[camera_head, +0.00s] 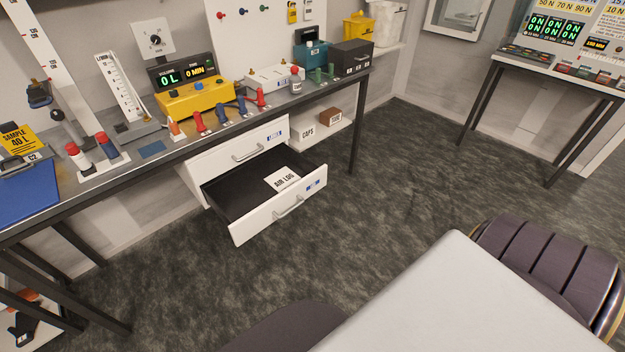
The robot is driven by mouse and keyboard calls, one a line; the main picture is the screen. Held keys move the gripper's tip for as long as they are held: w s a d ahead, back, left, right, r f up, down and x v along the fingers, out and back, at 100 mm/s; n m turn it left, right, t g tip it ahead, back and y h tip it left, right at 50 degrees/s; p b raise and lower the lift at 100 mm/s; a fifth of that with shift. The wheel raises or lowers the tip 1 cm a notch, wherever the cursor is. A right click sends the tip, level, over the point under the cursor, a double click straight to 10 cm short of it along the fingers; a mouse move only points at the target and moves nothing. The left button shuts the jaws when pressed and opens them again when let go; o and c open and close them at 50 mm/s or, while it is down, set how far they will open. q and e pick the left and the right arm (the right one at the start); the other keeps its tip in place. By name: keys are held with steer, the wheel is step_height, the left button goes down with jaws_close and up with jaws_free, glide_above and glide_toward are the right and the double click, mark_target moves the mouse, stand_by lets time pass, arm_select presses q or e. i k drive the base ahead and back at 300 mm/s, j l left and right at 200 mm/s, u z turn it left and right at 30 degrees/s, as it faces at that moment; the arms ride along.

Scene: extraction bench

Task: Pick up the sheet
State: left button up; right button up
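A white sheet labelled AIR LOG (283,179) lies flat in the open lower drawer (235,199) under the bench. The drawer is pulled out and has a dark inside, a white front and a metal handle (288,207). The sheet sits toward the right of the drawer, near its front wall, and its label is readable. Neither of my grippers is in view.
Above the open drawer is a shut white drawer (236,151). The bench top (75,189) holds a yellow device (194,99), several coloured fittings and a blue clipboard (25,192). The dark carpet (395,180) before the drawer is clear. Another table (560,77) stands at the upper right.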

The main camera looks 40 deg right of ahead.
mark_target(280, 180)
steer(key=z, duration=0.95)
